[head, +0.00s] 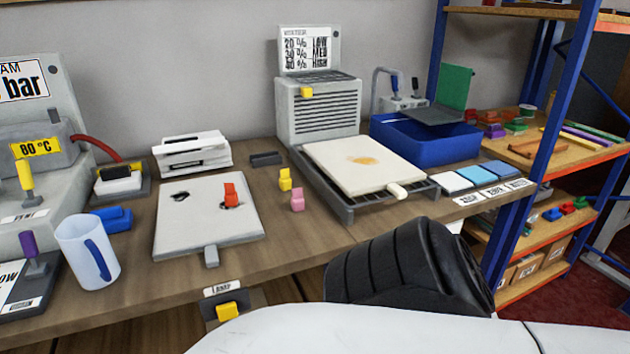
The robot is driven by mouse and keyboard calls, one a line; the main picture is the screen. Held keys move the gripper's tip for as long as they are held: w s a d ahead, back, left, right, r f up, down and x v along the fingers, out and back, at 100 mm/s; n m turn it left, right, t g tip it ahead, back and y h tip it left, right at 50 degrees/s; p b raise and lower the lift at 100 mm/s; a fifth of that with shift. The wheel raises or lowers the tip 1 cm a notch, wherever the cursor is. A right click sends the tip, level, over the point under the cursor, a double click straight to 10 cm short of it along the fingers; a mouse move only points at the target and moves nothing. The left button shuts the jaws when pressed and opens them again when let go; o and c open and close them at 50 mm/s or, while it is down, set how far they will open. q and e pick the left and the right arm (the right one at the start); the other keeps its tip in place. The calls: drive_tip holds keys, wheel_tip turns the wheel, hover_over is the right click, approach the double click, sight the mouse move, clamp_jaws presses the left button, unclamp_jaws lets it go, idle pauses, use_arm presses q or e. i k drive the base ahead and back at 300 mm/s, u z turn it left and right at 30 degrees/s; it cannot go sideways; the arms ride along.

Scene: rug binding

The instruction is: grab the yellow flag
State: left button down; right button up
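A small yellow block-shaped marker (285,179), which looks like the yellow flag, stands upright on the wooden bench. It is between the grey board on its left and the cream slab's rack on its right. A similar pink marker (298,200) stands just in front of it, slightly to the right. A red one (231,195) stands on the grey board (181,236), beside a dark mark or hole. Neither of my grippers shows; only a part of my arm, white and ribbed black, crosses the lower right. It hides some of the bench's front edge.
A cream slab (365,160) with an orange stain lies on a dark rack. A mug (88,250) stands at left. A grey vented box (320,108) and white stack (192,155) are behind. A blue bin (430,140) is right. A blue-posted shelf (540,140) bounds the right.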

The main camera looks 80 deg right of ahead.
sight(285, 180)
drive_tip(key=z, duration=1.9)
